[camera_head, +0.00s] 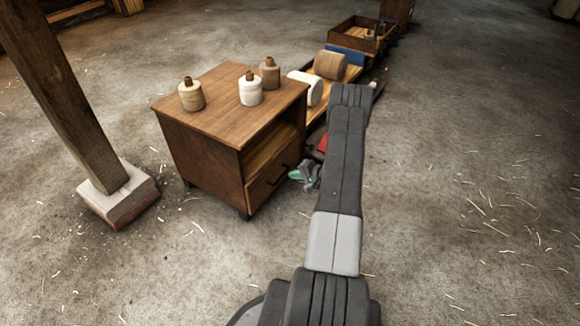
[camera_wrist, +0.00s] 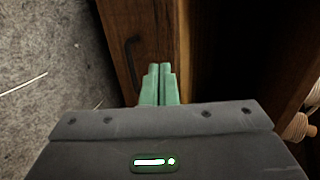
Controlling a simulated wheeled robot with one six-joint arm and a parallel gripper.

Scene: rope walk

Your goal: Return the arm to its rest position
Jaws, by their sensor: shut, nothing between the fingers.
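My gripper shows in the wrist view (camera_wrist: 160,75) with its green fingers shut together and nothing between them. In the head view my gripper (camera_head: 296,174) hangs low, just right of the front of a wooden cabinet (camera_head: 210,145). My arm reaches forward from the bottom of the picture and bends down at its far end. In the wrist view the cabinet's wooden front (camera_wrist: 125,20) and a dark handle (camera_wrist: 133,55) lie beyond the fingers. I cannot tell whether the fingers touch the cabinet.
Several spools, one of them white (camera_head: 250,90), stand on the cabinet top. Behind my arm is a low bench with large reels (camera_head: 330,65) and a wooden box (camera_head: 362,35). A wooden post (camera_head: 65,90) stands at left. The floor at right is clear except for straw.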

